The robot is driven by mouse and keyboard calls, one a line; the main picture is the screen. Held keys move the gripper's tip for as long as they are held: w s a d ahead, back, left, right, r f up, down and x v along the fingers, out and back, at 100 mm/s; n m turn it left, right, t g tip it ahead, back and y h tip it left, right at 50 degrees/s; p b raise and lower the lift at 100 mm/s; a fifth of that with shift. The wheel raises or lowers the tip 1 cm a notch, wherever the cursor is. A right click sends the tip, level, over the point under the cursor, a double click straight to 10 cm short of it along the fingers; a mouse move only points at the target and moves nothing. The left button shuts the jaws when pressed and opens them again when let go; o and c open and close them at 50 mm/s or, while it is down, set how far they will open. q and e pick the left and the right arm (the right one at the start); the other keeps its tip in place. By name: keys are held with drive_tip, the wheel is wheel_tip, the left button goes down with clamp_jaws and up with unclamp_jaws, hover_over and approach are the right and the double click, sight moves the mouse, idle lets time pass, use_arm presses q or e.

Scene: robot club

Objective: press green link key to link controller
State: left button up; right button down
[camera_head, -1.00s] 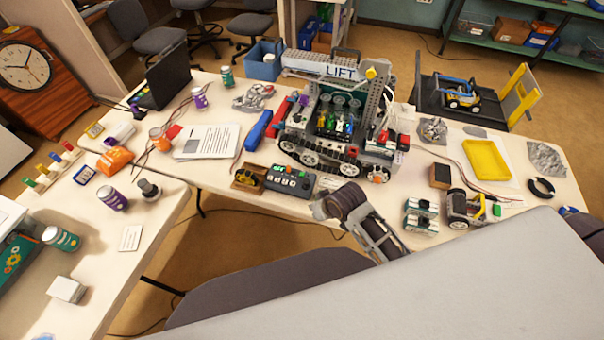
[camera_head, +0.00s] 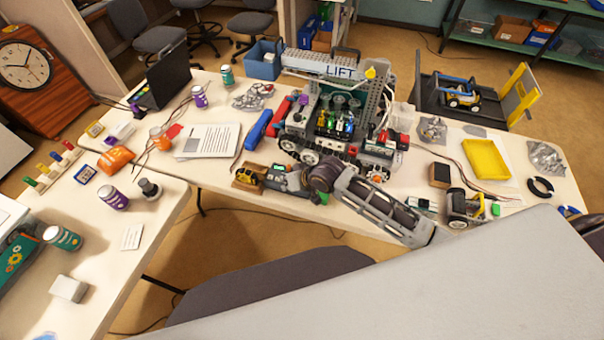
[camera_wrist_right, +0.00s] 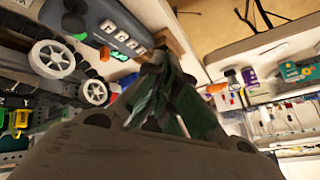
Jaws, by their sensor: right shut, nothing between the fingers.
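The grey controller (camera_head: 274,179) lies at the front edge of the table, below the lift robot, with a small green lit part on top. I cannot tell which one is the link key. My right gripper (camera_head: 296,183) is shut and empty, at the controller's right part and hiding some of it. In the wrist view its dark green fingers (camera_wrist_right: 156,62) are together beside the keys; contact cannot be told. My left gripper is out of view.
The tracked lift robot (camera_head: 340,125) stands close behind the controller. Paper sheets (camera_head: 207,141) lie at the left.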

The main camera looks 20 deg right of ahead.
drive_tip(key=w+d+m, duration=0.1)
drive_tip(key=w+d, duration=0.2)
drive_tip(key=w, duration=0.1)
drive_tip(key=w+d+m+t, duration=0.1)
drive_tip(key=w+d, duration=0.2)
drive_tip(key=w, duration=0.1)
drive_tip(key=w+d+m, duration=0.1)
drive_tip(key=w+d, duration=0.2)
drive_tip(key=w, duration=0.1)
drive_tip(key=shift+w+d+f+m, duration=0.1)
drive_tip(key=shift+d+f+m, duration=0.2)
drive_tip(key=shift+m, duration=0.1)
drive_tip(key=shift+f+b, duration=3.6)
drive_tip(key=shift+f, duration=0.8)
drive_tip(key=shift+f, duration=0.8)
drive_tip(key=shift+r, duration=0.15)
idle(0.4)
drive_tip(key=shift+r+p, duration=0.7)
drive_tip(key=shift+p, duration=0.3)
